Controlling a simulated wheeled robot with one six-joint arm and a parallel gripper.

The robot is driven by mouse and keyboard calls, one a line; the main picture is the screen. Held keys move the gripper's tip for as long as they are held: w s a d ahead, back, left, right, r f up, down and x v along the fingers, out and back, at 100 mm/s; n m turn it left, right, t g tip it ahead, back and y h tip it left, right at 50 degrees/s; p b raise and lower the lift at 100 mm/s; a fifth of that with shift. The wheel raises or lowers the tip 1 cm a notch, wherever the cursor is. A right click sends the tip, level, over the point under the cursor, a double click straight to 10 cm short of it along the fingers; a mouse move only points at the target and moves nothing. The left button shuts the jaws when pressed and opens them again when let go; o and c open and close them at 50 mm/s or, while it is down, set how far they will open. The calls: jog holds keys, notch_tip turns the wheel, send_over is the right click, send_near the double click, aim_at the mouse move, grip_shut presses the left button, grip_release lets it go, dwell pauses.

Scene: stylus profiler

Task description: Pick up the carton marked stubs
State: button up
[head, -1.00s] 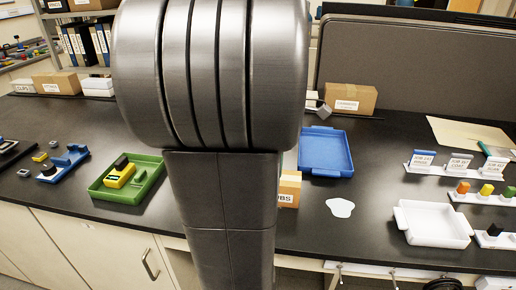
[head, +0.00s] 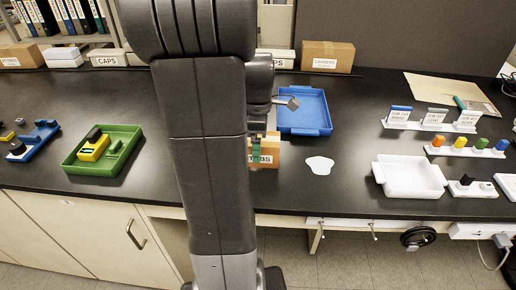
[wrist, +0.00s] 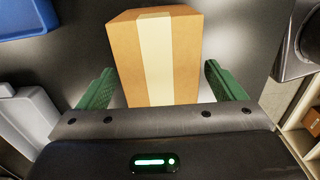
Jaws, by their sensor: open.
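The carton marked stubs (head: 268,148) is a brown box on the black bench, partly hidden behind my arm in the head view; only the end of its label shows. In the wrist view the carton (wrist: 184,60) has a pale tape strip down its middle and lies between two green fingers. My gripper (wrist: 160,88) is open, one finger to each side of the carton, with a gap showing at both sides. In the head view a green finger of my gripper (head: 256,150) shows in front of the carton.
A blue tray (head: 304,129) stands just behind the carton. A white puddle-shaped patch (head: 319,165) and a white tray (head: 412,190) lie to the right. A green tray (head: 75,165) with a yellow device is at left. A carton (head: 327,56) stands at the back.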

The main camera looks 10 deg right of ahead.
notch_tip(320, 180, down, 2)
jog(key=shift+c, duration=0.2)
jog(key=c, duration=1.1)
jog(key=shift+o, duration=0.2)
jog(key=shift+r, duration=0.1)
notch_tip(320, 180, up, 10)
jog(key=shift+f, duration=0.1)
